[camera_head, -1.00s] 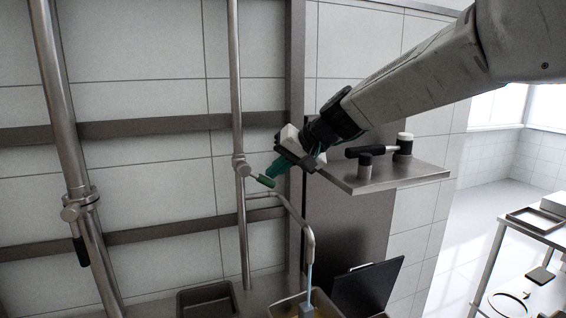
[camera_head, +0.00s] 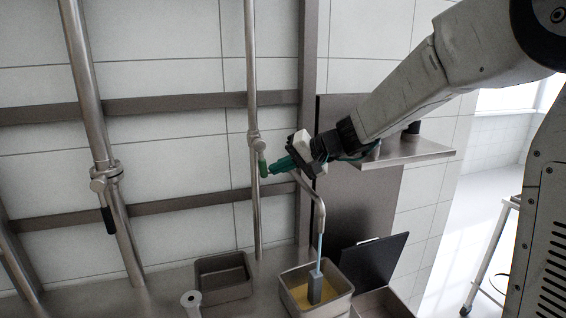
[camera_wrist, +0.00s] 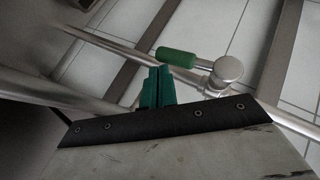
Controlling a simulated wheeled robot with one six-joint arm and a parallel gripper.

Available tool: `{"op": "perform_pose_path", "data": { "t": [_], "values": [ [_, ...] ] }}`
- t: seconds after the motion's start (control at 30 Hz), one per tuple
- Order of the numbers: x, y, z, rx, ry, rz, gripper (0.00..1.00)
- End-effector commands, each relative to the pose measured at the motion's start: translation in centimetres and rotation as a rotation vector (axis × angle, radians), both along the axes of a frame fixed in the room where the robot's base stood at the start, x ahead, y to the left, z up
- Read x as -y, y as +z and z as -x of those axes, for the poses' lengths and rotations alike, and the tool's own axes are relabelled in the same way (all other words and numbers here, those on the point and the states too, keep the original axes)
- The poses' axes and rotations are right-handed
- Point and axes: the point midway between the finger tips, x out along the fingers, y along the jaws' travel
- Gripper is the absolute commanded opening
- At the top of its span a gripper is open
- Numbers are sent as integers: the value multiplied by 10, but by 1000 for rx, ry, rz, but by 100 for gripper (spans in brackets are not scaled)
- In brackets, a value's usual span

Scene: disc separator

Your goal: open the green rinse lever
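The green lever (camera_head: 262,166) sits on a valve on the thin upright pipe. It points down along the pipe in the head view. In the wrist view the green lever (camera_wrist: 177,57) lies nearly parallel to the pipe, beside its round valve body (camera_wrist: 226,70). My gripper (camera_head: 272,170) is just right of the lever, apart from it as far as I can tell. In the wrist view my gripper's teal fingers (camera_wrist: 157,70) are together, with nothing seen between them. A pale blue stream (camera_head: 319,255) falls from the bent spout (camera_head: 318,205).
A container with yellow contents (camera_head: 336,305) stands under the spout, with a grey block in it. A dark empty tub (camera_head: 223,290) is to its left. A thicker pipe (camera_head: 88,95) with a black-handled valve (camera_head: 108,218) is at left. A metal shelf (camera_head: 425,151) is behind my arm.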

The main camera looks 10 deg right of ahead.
Motion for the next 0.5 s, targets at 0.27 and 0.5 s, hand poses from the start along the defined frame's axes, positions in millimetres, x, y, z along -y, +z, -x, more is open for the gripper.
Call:
{"op": "perform_pose_path", "data": {
  "t": [0.27, 0.5],
  "values": [
    [-6, -5, 1, -1, 0, 1, 0],
    [-7, -5, 1, 0, 1, 1, 0]
  ]
}}
